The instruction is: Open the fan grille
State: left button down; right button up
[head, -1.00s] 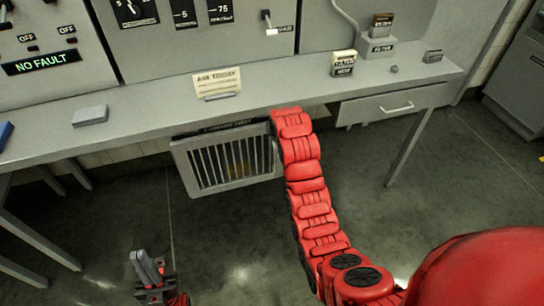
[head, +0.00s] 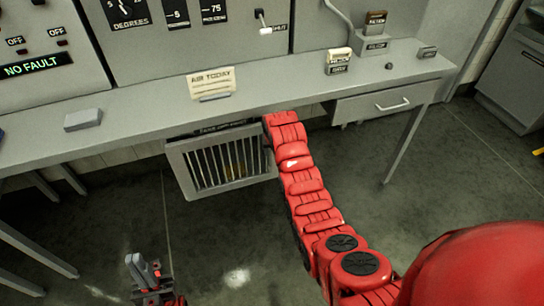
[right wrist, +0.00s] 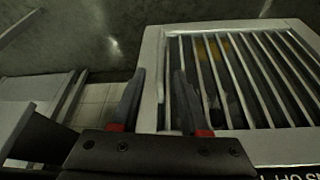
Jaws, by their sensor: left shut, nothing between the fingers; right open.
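The fan grille (head: 180,172) is a grey frame with vertical bars, hung under the desk's front edge. Something yellowish shows dimly behind the bars. In the right wrist view the grille frame (right wrist: 152,50) fills the right side, its label upside down at the bottom. My right gripper (right wrist: 158,80) is open, its two dark fingers on either side of the frame's side bar in that picture; I cannot tell whether they touch it. In the head view the red right arm reaches the grille's right edge and hides that gripper. My left gripper (head: 146,272) is shut and empty, low at the left.
The grey desk (head: 130,125) overhangs the grille. On it are a paper sign (head: 211,82), a grey block (head: 83,119) and small boxes (head: 338,60). A drawer (head: 380,103) and desk leg stand right of the arm. The floor in front is clear.

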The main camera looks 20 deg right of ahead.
aim_at(272, 156)
jog(key=shift+x, duration=3.2)
grip_shut()
jog(key=shift+s, duration=0.1)
